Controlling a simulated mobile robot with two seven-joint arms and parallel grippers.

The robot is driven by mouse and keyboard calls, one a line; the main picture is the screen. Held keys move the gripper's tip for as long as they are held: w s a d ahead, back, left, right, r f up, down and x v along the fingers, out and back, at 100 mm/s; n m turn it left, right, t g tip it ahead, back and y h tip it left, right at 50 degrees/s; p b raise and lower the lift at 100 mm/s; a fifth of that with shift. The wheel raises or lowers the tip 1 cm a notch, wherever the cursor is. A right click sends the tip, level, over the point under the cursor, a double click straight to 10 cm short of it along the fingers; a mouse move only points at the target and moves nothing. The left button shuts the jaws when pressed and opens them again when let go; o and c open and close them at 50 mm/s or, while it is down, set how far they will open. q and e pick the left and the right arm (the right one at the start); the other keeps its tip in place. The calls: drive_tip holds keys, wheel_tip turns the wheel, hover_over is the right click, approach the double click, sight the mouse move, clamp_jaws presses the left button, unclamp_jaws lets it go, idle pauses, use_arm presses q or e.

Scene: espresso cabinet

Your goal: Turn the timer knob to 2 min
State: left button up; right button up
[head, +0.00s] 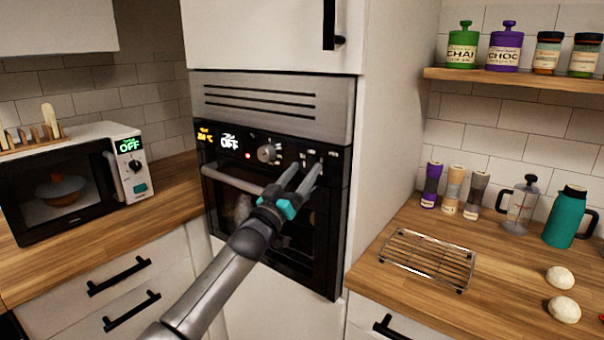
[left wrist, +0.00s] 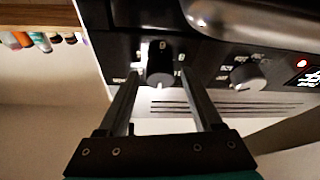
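My right gripper is out of view.
The oven's handle bar (head: 245,183) runs below the panel. A microwave (head: 75,180) with its own knob (head: 135,165) and an "OFF" display stands on the left counter. A wire rack (head: 428,258) and dough balls (head: 562,292) lie on the right counter.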

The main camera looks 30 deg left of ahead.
use_arm(q)
clamp_jaws()
idle(0.3)
drive_tip(key=shift+m, duration=0.4)
drive_tip(key=m+h, duration=0.1)
drive_tip(key=m, duration=0.1)
drive_tip(key=m+h, duration=0.1)
drive_tip(key=m, duration=0.1)
drive_tip(key=m+h, duration=0.1)
drive_tip(key=m, duration=0.1)
drive_tip(key=shift+a+m+h+b, duration=0.25)
drive_tip(key=shift+m+h+b, duration=0.05)
drive_tip(key=shift+m+h, duration=0.1)
drive_tip(key=m+g+h, duration=0.1)
drive_tip(key=m, duration=0.2)
drive_tip(key=m+g+h, duration=0.1)
drive_tip(key=m, duration=0.2)
drive_tip(key=m+h, duration=0.1)
drive_tip(key=m, duration=0.2)
drive_tip(key=shift+a+g+h+p, duration=0.2)
drive_tip(key=shift+g+h+p, duration=0.1)
drive_tip(key=shift+g+h, duration=0.1)
drive_tip(key=shift+o, duration=0.9)
unclamp_jaws()
drive_tip(key=shift+r, duration=0.1)
